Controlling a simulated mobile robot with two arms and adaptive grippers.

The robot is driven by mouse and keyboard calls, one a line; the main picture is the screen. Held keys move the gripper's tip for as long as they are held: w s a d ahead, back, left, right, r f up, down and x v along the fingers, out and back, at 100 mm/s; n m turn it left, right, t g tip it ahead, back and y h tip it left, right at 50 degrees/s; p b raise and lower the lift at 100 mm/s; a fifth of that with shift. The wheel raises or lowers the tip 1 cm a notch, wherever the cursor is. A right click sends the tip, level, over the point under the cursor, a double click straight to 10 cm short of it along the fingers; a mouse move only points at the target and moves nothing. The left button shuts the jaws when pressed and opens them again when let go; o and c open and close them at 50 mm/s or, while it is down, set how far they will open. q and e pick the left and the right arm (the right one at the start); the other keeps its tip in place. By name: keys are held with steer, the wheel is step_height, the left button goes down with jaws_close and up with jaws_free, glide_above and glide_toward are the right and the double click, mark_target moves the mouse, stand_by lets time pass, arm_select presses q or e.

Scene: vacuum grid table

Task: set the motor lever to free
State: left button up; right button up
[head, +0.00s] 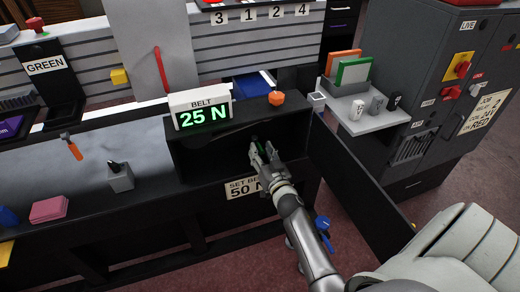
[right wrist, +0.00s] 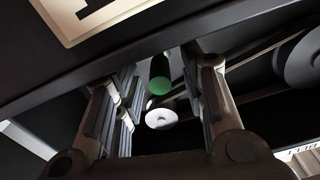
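A dark rod with a green end (right wrist: 160,80), which looks like the motor lever, shows in the right wrist view between and beyond my right gripper's fingers. My right gripper (right wrist: 164,95) is open, with one finger on each side of the rod's line; I cannot tell whether either touches it. In the head view the right gripper (head: 264,153) reaches into the dark open belt housing (head: 190,158). A small green spot shows at its fingertips, and the housing's inside is mostly in shadow. My left gripper is not in view.
A display (head: 202,110) on the housing reads BELT 25 N; a sign (head: 244,188) below reads SET BELT 50 N. An open dark door (head: 355,185) stands right of my arm. A white disc (right wrist: 161,119) and a grey wheel (right wrist: 302,55) sit inside.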

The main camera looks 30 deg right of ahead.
steer(key=shift+x, duration=0.8)
steer(key=shift+c, duration=0.2)
jaws_close()
